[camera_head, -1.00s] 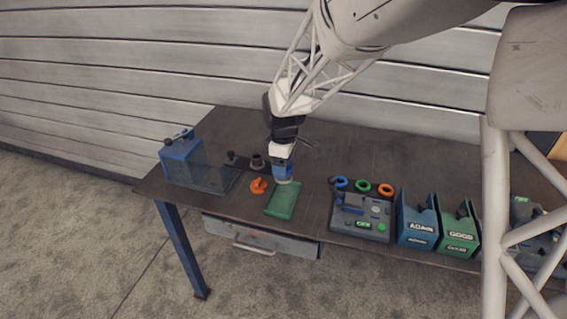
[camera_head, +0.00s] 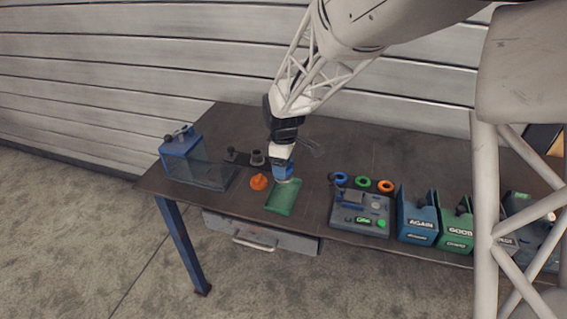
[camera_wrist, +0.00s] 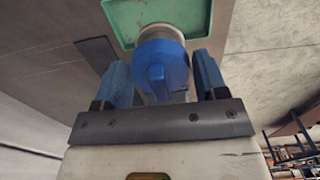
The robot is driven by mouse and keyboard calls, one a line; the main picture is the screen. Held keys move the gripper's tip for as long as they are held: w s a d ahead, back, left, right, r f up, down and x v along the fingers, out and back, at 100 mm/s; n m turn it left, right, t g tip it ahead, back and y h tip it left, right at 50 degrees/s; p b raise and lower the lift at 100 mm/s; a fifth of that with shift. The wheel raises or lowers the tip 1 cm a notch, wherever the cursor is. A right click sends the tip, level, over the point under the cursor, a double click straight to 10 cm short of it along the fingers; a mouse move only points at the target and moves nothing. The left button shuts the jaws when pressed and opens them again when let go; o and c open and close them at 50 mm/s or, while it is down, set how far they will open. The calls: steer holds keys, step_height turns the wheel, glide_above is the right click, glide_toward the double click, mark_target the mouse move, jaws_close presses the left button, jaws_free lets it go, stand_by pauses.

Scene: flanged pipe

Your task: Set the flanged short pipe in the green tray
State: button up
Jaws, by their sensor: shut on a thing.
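My gripper (camera_wrist: 165,85) has blue fingers and is shut on a piece with a round blue top and a raised blue grip. A pale grey round flange, part of the flanged short pipe (camera_wrist: 160,31), shows beyond the blue top; I cannot tell how the two join. In the head view my gripper (camera_head: 283,171) points down at the far end of the green tray (camera_head: 282,203), with the pipe mostly hidden under it. In the wrist view the pipe overlaps the rim of the green tray (camera_wrist: 118,22). I cannot tell whether it touches the tray floor.
An orange piece (camera_head: 259,182) stands left of the tray, with a dark grey flanged piece (camera_head: 257,159) behind it. A blue-framed clear box (camera_head: 190,160) is at far left. A grey panel (camera_head: 360,213) with coloured rings and labelled bins (camera_head: 417,220) stand to the right.

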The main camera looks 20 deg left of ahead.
steer(key=shift+f, duration=3.55)
stand_by(1.8)
steer(key=o, duration=1.1)
steer(key=shift+o, duration=0.2)
steer(key=shift+r, duration=0.15)
steer(key=shift+r, duration=3.35)
